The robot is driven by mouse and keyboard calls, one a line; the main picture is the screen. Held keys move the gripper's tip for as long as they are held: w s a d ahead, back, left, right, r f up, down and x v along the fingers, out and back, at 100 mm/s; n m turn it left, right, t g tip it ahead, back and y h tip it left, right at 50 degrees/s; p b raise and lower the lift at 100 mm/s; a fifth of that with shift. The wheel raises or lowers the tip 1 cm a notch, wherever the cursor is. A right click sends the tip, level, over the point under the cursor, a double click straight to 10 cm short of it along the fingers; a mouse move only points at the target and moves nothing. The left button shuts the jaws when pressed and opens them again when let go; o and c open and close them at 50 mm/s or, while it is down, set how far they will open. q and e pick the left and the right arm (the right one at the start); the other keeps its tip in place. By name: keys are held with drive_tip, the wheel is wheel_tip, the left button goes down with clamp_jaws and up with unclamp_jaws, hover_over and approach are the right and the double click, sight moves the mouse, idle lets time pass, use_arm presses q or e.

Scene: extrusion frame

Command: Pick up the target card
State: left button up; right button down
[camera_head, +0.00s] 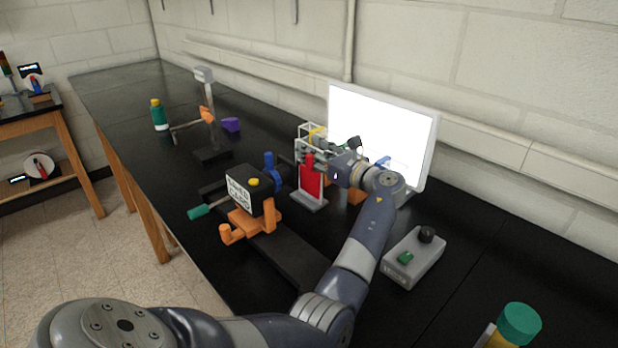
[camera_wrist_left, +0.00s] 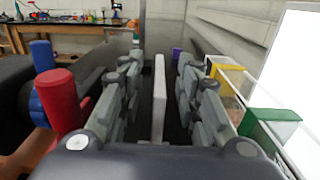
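A thin pale upright plate, which may be the target card (camera_wrist_left: 159,98), shows edge-on between the fingers in the left wrist view. My left gripper (camera_head: 338,164) reaches in beside a clear rack near the monitor. In the left wrist view its two fingers (camera_wrist_left: 158,105) stand apart on either side of the plate, with dark gaps on both sides. In the head view I cannot make out the plate. My right gripper is in neither view.
A red upright piece (camera_head: 311,180) on a grey base stands close left of the gripper. The clear rack (camera_head: 304,140) has yellow and green clips (camera_wrist_left: 273,127). A bright monitor (camera_head: 385,130) stands behind. A black-and-orange device (camera_head: 253,190) and a grey control box (camera_head: 413,258) are nearby.

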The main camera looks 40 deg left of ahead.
use_arm(q)
drive_tip(key=shift+a+f, duration=0.15)
drive_tip(key=shift+a, duration=0.7)
drive_tip(key=shift+d, duration=0.1)
clamp_jaws()
